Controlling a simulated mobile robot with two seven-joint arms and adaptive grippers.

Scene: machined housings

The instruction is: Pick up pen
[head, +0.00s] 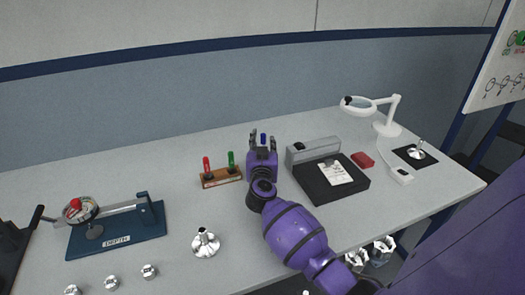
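A small blue upright piece (263,138) shows between the fingertips of my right gripper (263,143). It may be a pen, but its lower part is hidden by the gripper. The two dark fingers stand apart, with gaps beside the blue piece, and I see no contact with it. A red pen-like piece (206,164) and a green one (231,159) stand upright in a wooden holder (222,177), left of my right gripper. My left gripper is not in view.
A black plate (312,187) with a paper sheet (336,172) and a grey box (313,149) lie right of my gripper. A magnifier lamp (386,126) stands at the back right. A blue-based depth fixture (120,232) and a metal flanged part (205,243) are left.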

